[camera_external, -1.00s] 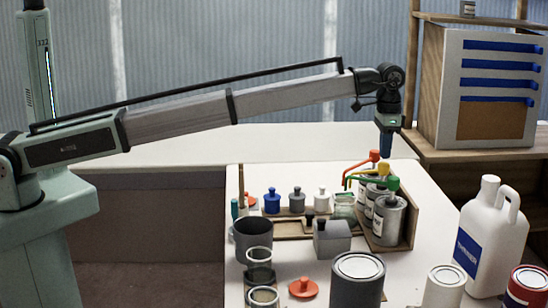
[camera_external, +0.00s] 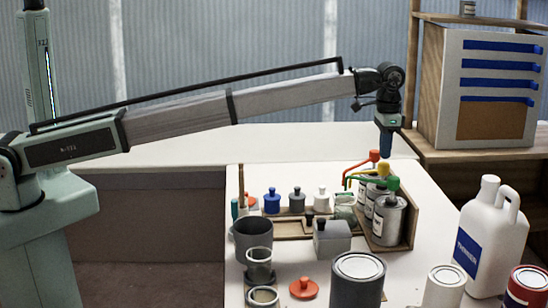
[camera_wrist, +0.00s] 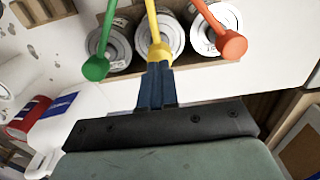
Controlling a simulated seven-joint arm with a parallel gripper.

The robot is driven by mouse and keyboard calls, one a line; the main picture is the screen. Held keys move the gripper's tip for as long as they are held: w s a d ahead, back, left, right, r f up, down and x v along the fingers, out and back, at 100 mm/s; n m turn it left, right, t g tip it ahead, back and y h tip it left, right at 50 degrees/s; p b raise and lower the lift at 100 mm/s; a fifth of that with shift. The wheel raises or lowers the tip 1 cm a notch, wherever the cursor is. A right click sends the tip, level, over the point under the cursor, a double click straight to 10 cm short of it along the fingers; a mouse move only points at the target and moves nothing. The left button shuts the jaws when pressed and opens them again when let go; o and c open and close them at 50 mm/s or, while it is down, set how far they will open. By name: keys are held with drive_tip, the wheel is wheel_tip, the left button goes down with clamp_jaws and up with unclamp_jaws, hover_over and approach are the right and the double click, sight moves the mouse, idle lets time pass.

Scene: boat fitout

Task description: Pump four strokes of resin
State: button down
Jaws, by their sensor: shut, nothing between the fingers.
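Three metal cans with pumps stand in a row in a wooden rack (camera_external: 412,225). Their pump heads are orange-red (camera_external: 374,156), yellow (camera_external: 383,168) and green (camera_external: 392,183). In the wrist view the green head (camera_wrist: 95,68), yellow head (camera_wrist: 159,50) and orange head (camera_wrist: 232,45) lie side by side. My gripper (camera_external: 386,156) points down over the pumps. In the wrist view its closed blue fingertips (camera_wrist: 159,68) line up with the yellow head and partly overlap it. I cannot tell whether they touch. Nothing is held.
A grey cup (camera_external: 253,243), clear jars (camera_external: 259,268), a grey box (camera_external: 332,240) and an orange lid (camera_external: 303,288) are on the white table. A large grey can (camera_external: 357,285) and white jug (camera_external: 490,235) stand in front. A blue-striped cabinet (camera_external: 490,95) is at right.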

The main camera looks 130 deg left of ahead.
sight(373, 162)
drive_tip(key=shift+f, duration=0.25)
drive_tip(key=shift+f, duration=0.35)
drive_tip(key=shift+f, duration=1.45)
drive_tip(key=shift+r, duration=2.05)
